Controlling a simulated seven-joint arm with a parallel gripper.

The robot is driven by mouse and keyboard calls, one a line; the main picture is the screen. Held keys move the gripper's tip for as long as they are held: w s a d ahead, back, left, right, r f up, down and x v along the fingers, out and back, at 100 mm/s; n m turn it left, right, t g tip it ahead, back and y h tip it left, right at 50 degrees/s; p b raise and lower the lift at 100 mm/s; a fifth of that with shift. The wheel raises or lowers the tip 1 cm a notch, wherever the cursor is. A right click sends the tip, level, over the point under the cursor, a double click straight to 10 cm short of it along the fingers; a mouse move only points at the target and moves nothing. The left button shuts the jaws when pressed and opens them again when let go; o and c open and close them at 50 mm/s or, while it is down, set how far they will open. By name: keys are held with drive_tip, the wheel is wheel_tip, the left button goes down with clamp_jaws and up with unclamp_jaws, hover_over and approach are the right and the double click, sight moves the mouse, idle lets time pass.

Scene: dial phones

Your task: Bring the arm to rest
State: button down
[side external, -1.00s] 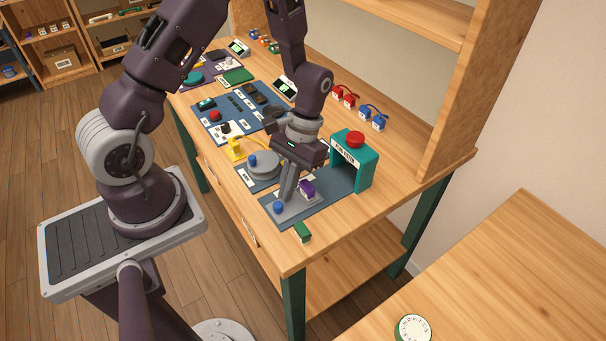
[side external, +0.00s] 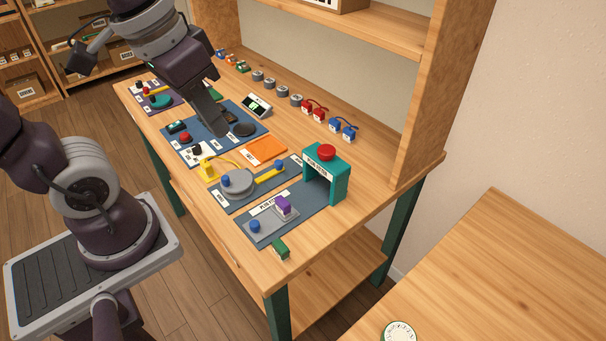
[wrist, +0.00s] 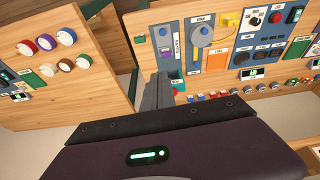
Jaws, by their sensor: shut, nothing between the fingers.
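My gripper (side external: 222,131) is raised above the wooden workbench (side external: 395,168) in the side view, over the blue mats at its middle. Its fingers point down and to the right. They are shut and hold nothing. In the wrist view the closed fingers (wrist: 157,92) stick up past the dark gripper body, with the bench panels beyond them. The fingers look clear of the things on the bench, though the exact gap to the mat below is hard to tell.
A teal stand with a red button (side external: 327,152) rises at the bench's front right. A grey slider plate with a purple block (side external: 283,206) and a grey dial (side external: 238,183) sit nearby. Grey knobs and red and blue plugs (side external: 314,109) line the back, below a wooden shelf.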

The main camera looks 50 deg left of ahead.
drive_tip(key=s, duration=0.1)
drive_tip(key=s+t, duration=0.1)
drive_tip(key=s+r+t, duration=0.1)
drive_tip(key=shift+s+d+m, duration=0.2)
drive_tip(key=shift+s+m, duration=0.1)
drive_tip(key=shift+s, duration=0.1)
